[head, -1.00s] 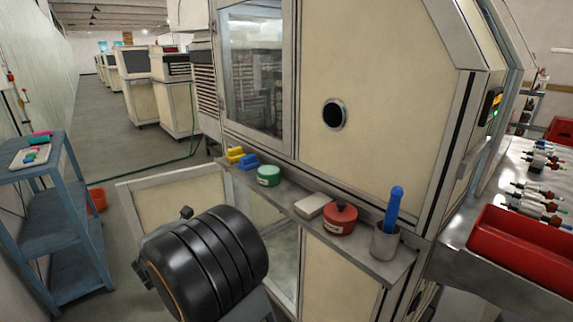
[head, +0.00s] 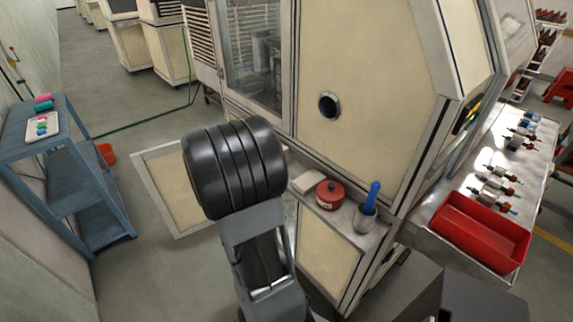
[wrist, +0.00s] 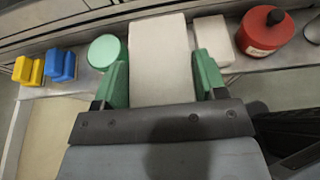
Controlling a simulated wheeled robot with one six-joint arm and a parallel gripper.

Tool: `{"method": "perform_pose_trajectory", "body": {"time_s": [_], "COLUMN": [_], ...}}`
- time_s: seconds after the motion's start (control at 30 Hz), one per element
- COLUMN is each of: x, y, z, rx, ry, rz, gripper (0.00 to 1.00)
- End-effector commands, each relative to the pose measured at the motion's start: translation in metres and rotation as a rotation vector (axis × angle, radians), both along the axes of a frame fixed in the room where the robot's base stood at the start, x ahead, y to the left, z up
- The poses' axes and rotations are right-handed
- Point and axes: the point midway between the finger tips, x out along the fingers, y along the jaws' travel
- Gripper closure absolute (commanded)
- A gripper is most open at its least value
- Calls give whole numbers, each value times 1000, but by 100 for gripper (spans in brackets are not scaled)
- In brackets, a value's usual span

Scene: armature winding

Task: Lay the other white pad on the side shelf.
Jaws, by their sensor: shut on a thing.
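A white pad (wrist: 160,50) is between the two green fingers of my gripper (wrist: 157,78), which is shut on it. In the wrist view the pad reaches over the metal shelf on the machine's side (head: 371,244). I cannot tell whether it touches the shelf. Another white pad (wrist: 216,38) lies on that shelf just right of my right finger; it also shows in the head view (head: 308,181). In the head view my own arm hides my gripper and the held pad.
Left of the held pad on the shelf are a green tin (wrist: 104,51), blue blocks (wrist: 61,66) and yellow blocks (wrist: 28,70). To the right are a red tin (head: 330,194) and a cup with a blue tool (head: 366,216). A blue rack (head: 75,150) stands far left.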

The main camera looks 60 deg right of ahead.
Motion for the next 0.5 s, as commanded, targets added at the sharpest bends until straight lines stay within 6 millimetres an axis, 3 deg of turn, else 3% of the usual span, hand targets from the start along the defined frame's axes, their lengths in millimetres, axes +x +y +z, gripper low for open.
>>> {"method": "perform_pose_trajectory", "body": {"time_s": [0.1,0.2,0.5], "x": [-11,-16,-24], "y": [-30,-48,-74], "z": [-13,-31,-64], "rx": [3,4,2], "ry": [5,5,1], "rz": [-5,-2,1], "gripper": [57,57,57]}}
